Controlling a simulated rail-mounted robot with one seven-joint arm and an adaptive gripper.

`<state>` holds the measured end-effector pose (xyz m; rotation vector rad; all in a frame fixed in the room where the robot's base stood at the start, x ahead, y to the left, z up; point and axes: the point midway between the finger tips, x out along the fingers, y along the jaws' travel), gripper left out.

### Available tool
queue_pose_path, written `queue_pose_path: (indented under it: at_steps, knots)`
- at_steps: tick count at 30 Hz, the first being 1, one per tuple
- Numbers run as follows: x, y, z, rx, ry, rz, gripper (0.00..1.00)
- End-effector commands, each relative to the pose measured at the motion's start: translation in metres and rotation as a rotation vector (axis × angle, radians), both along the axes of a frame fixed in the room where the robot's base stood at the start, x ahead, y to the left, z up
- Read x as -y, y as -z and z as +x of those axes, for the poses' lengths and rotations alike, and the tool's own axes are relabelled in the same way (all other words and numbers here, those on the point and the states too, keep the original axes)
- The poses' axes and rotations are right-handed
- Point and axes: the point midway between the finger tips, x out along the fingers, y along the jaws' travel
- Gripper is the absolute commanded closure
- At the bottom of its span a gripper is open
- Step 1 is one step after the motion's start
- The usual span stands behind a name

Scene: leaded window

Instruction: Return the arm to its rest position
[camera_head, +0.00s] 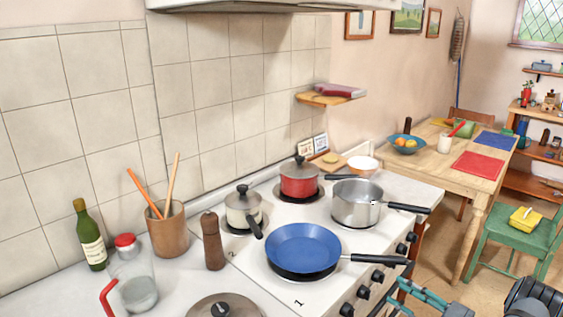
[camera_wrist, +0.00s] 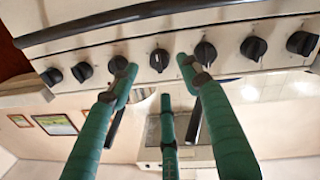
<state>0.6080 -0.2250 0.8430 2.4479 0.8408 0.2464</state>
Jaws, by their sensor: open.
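My gripper (camera_head: 408,292) shows at the lower right of the head view, in front of the stove's knob panel. Its teal fingers are spread apart and nothing is between them. In the wrist view my gripper (camera_wrist: 156,75) has its fingertips over the row of black stove knobs (camera_wrist: 159,60). Whether a fingertip touches a knob cannot be told. Part of my arm shows at the bottom right corner of the head view.
The stove (camera_head: 240,272) carries a blue frying pan (camera_head: 303,247), a steel saucepan (camera_head: 356,206), a red pot (camera_head: 299,182) and a cream pot (camera_head: 243,211). The pan and saucepan handles stick out toward my gripper. A green chair (camera_head: 515,240) and a wooden table (camera_head: 436,170) stand at the right.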

Motion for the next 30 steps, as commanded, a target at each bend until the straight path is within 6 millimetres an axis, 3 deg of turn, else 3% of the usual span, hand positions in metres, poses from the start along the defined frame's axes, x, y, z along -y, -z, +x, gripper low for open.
queue_pose_path:
  at_steps: [6,12,30]
  knots:
    - [-0.026,0.000,0.032,0.000,-0.002,0.000,0.53]
    - [-0.039,0.000,0.050,0.000,0.001,0.000,0.53]
    - [-0.036,-0.001,0.048,0.006,0.002,-0.008,0.53]
